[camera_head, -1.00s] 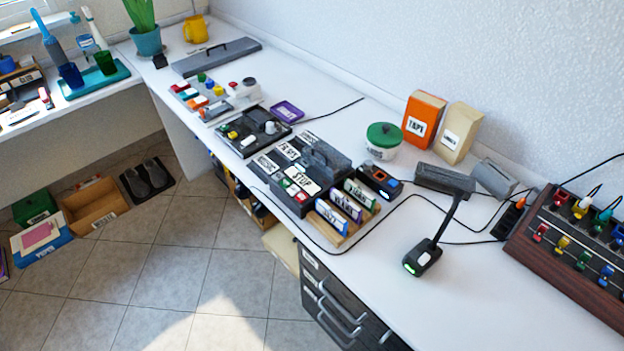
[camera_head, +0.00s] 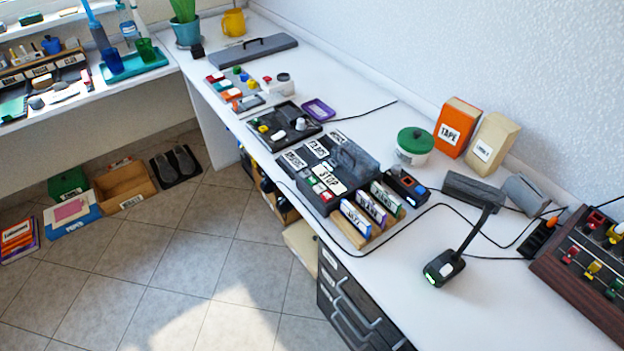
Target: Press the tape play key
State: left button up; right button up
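A dark device (camera_head: 311,188) sits on the white counter near the middle of the view. It carries several white labels, one reading STOP (camera_head: 329,178), and small red, green and white keys beside it. Two more labels (camera_head: 293,160) lie farther back on it, too small to read surely. I cannot tell which key is the tape play key. An orange box (camera_head: 455,125) labelled TAPE stands upright by the wall. Neither of my grippers is in view.
Coloured labelled blocks (camera_head: 356,219) stand in front of the device. A black lamp-like stand (camera_head: 444,267) and a brown panel with coloured switches (camera_head: 585,270) are to the right. A black cable crosses the counter.

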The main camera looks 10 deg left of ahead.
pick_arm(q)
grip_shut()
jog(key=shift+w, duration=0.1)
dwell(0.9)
